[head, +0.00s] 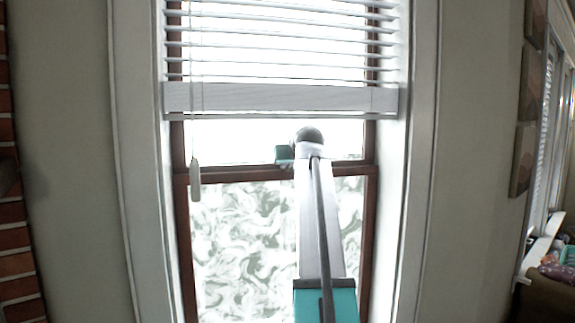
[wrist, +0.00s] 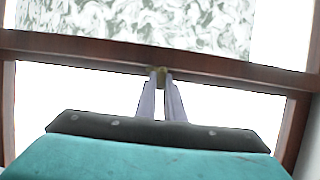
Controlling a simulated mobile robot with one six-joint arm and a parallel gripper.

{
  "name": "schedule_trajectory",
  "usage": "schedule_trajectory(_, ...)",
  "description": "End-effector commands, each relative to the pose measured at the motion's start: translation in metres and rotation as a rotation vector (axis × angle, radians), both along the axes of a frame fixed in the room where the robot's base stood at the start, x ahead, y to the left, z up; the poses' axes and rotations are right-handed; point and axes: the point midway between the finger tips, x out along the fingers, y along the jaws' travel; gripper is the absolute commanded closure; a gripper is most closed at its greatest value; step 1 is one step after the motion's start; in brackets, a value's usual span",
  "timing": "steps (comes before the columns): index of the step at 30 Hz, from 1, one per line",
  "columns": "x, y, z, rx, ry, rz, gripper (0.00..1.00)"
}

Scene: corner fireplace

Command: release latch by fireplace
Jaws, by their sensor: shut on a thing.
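The window latch is a small brass-coloured piece (wrist: 157,72) on the dark brown meeting rail (wrist: 90,56) of the window, seen in the wrist view. My gripper (wrist: 162,84) reaches the rail from below in that view, its two pale fingers close together with their tips on the latch. It is shut on the latch. In the head view my arm stretches up to the same rail (head: 345,171), and the latch and fingertips are hidden behind it.
White blinds (head: 280,97) hang over the upper window, with a cord pull (head: 195,180) at the left. Patterned glass (head: 240,235) fills the lower sash. Brick (head: 14,240) edges the far left. Pictures (head: 530,100) hang on the right wall.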

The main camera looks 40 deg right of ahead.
Motion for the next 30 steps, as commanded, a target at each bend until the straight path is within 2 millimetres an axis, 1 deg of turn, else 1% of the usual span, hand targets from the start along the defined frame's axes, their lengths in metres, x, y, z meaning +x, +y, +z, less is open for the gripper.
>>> schedule_trajectory(9,0.000,0.000,-0.001,0.001,0.001,-0.001,1.00)
schedule_trajectory(10,0.000,0.000,-0.001,0.001,0.001,-0.001,0.86)
schedule_trajectory(12,0.000,0.000,-0.001,0.001,0.001,-0.001,0.75)
schedule_trajectory(13,0.000,0.000,-0.001,0.001,0.001,-0.001,0.73)
schedule_trajectory(23,-0.001,0.000,0.000,0.000,0.001,-0.001,0.73)
schedule_trajectory(30,-0.011,0.007,0.004,0.000,0.000,0.000,0.73)
